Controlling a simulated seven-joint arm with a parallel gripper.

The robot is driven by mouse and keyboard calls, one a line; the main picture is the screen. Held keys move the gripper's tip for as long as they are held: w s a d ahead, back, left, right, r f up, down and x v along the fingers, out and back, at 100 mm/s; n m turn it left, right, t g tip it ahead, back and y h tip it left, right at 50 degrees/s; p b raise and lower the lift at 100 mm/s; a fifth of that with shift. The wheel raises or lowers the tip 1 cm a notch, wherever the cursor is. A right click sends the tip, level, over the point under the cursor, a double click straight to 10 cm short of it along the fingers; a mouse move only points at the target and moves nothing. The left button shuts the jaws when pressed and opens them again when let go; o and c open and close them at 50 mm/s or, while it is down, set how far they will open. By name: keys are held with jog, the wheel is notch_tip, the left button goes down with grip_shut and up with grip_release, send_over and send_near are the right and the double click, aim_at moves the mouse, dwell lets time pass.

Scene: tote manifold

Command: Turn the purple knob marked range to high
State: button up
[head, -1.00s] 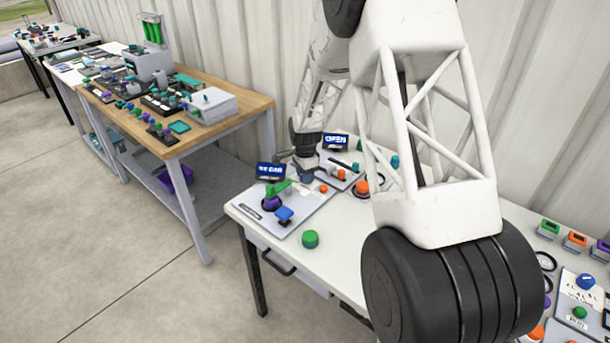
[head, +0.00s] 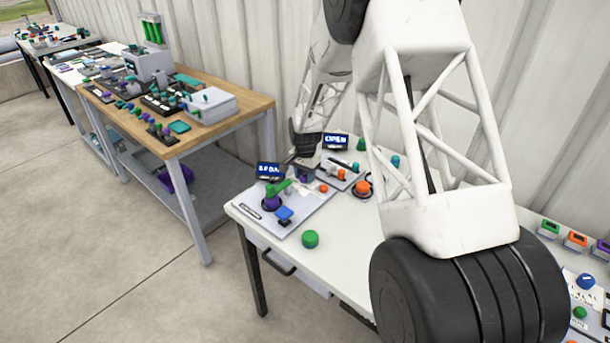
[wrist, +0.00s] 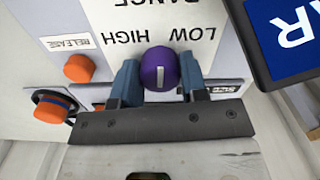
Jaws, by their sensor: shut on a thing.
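The purple knob (wrist: 160,70) is in the upper middle of the wrist view, with a short white line on its face that runs nearly straight up and down in the picture. The panel lettering is upside down there: RANGE above, HIGH (wrist: 124,38) up and left of the knob, LOW (wrist: 195,34) up and right. My gripper (wrist: 160,82) is shut on the knob, one blue-grey finger on each side. In the head view my gripper (head: 304,160) is over the back of the left panel, and the knob is small and mostly hidden.
In the wrist view an orange button (wrist: 79,68) by the RELEASE label and a blue display (wrist: 290,35) stand close to the fingers. The head view shows a green lever (head: 278,187), a blue part (head: 284,213) and a green button (head: 310,239) nearby.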

aim_at(305, 174)
jog(key=n, duration=0.4)
jog(key=shift+n, duration=1.9)
jog(key=o, duration=0.9)
jog(key=shift+r, duration=0.1)
jog(key=shift+r, duration=3.85)
